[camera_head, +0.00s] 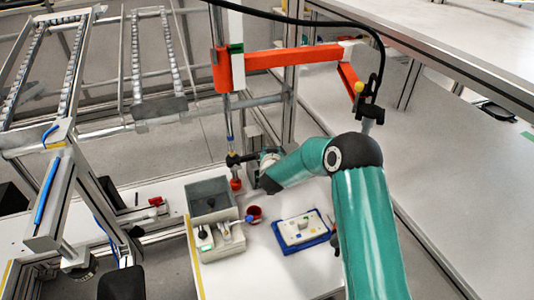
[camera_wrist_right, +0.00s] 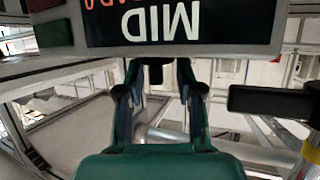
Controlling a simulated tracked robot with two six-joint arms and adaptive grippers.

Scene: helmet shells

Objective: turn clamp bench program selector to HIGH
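In the right wrist view a dark panel (camera_wrist_right: 185,25) fills the top, with white "MID" letters upside down and cut-off orange letters to the left. A small black knob-like part (camera_wrist_right: 156,70) shows below its lower edge. My right gripper (camera_wrist_right: 158,78) has its fingertips apart, one on each side of this part; a gap seems to show at both sides, and contact is not clear. In the head view my teal right arm reaches to the middle, and the arm hides most of its gripper. My left gripper is not in view.
A grey open bin (camera_head: 210,196), a light grey fixture box (camera_head: 220,243), a red cup (camera_head: 254,214) and a blue tray (camera_head: 302,249) stand on the white bench. An orange jib arm (camera_head: 292,56) hangs above. Roller rails are at the left.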

